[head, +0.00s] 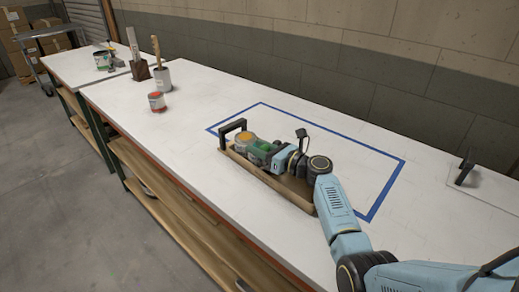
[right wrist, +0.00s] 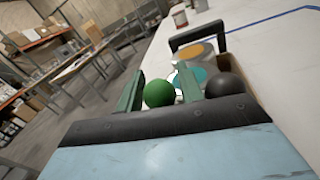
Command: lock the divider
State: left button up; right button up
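A wooden rack (head: 262,180) with a black handle (head: 232,126) at its far end stands on the white bench in the head view. My right gripper (head: 262,153) is low over it. In the right wrist view the two green fingers (right wrist: 160,88) are apart, with a green ball knob (right wrist: 158,94) between them. Whether they touch it cannot be told. A black ball knob (right wrist: 225,86) is to the right of the fingers. The divider itself cannot be made out behind the gripper. My left gripper is not in view.
An orange-topped can (right wrist: 195,52) and a blue-topped one (right wrist: 190,77) sit in the rack. Blue tape (head: 335,133) outlines an area around it. A small red can (head: 157,102) and a brush pot (head: 162,78) stand farther left.

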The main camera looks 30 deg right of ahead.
grip_shut()
jog(key=shift+a, duration=0.1)
dwell(0.3)
jog(key=n, duration=0.1)
jog(key=a+n+p, duration=0.1)
jog(key=n, duration=0.1)
jog(key=shift+s+a+f+h, duration=0.15)
jog(key=shift+s+a+h, duration=0.1)
jog(key=shift+s+h, duration=0.05)
jog(key=shift+s+a+f+n+g+h+p, duration=0.15)
jog(key=shift+a+f+n+g+p, duration=0.15)
jog(key=shift+n, duration=0.55)
jog(key=shift+s+a+f+n+g+h+p, duration=0.15)
jog(key=shift+a+n, duration=0.25)
jog(key=shift+n, duration=0.45)
grip_release()
